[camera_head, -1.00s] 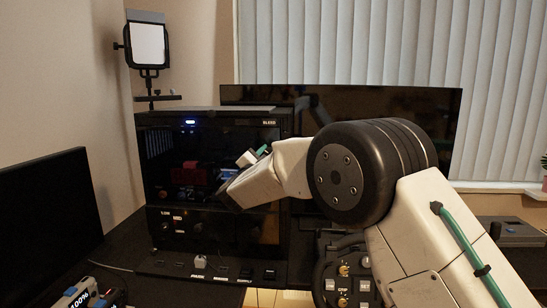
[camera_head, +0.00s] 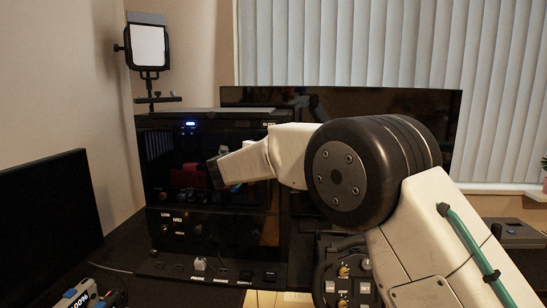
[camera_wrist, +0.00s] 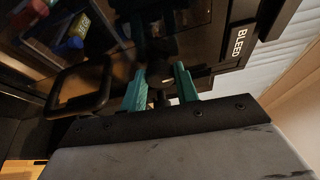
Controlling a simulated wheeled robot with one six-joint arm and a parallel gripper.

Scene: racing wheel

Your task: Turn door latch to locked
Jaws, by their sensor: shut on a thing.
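The black cabinet (camera_head: 160,215) with a dark glass door stands at the back left in the head view. In the wrist view, the two green fingers of my gripper (camera_wrist: 160,84) stand on either side of a small dark rounded latch knob (camera_wrist: 157,72) on the door face, and my gripper is shut on it. The knob is dark and partly in shadow, so its exact turn is hard to tell. In the head view my fingers are hidden behind my white wrist.
A black loop handle (camera_wrist: 82,88) is left of my fingers in the wrist view. A control panel with knobs (camera_head: 345,270) stands below my arm. A dark monitor (camera_head: 45,230) is at the left, and a wide dark screen (camera_head: 400,105) is behind my arm.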

